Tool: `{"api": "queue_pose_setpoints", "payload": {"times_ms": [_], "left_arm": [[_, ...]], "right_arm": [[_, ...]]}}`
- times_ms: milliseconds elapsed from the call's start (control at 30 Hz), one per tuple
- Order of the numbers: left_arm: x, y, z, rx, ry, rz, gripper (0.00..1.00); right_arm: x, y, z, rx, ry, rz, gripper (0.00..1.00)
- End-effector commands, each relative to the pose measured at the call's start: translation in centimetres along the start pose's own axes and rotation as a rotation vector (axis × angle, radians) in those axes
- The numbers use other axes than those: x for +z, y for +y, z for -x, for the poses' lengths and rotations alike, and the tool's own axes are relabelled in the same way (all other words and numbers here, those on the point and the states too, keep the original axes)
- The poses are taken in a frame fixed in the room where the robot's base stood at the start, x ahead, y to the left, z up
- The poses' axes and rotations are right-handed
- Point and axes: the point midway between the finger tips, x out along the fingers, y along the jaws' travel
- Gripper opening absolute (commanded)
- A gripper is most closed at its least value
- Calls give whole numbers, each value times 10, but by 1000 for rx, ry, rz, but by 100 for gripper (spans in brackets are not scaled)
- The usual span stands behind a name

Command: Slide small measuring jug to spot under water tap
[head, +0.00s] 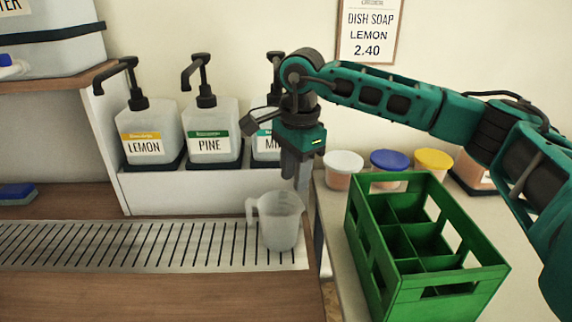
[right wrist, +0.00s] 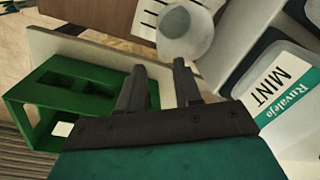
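The small measuring jug (head: 281,226) is a translucent grey jug standing upright at the right end of the slotted drip grate (head: 120,248), its handle to the left. It also shows in the right wrist view (right wrist: 186,32), just beyond the fingertips. My right gripper (head: 296,178) points down behind and above the jug; in the right wrist view its two fingers (right wrist: 158,68) are apart with nothing between them. The water container (head: 50,50), with its label cut off, stands on a shelf at upper left; its tap (head: 12,68) is at the left edge. My left gripper is not in view.
Pump drums labelled lemon (head: 148,135), pine (head: 210,130) and mint (head: 266,145) stand on a white ledge behind the grate. A green divided crate (head: 420,245) and lidded tubs (head: 388,165) are at right. A blue sponge (head: 16,192) lies far left. The grate left of the jug is clear.

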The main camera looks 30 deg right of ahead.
Motion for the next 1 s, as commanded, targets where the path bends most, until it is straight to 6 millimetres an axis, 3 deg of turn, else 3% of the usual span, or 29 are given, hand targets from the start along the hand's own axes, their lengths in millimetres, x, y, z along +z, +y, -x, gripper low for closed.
{"api": "queue_pose_setpoints", "payload": {"times_ms": [467,1000], "left_arm": [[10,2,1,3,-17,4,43],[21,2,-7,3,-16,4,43]], "right_arm": [[0,0,-9,3,1,-1,34],[0,1,-104,2,1,-2,34]]}}
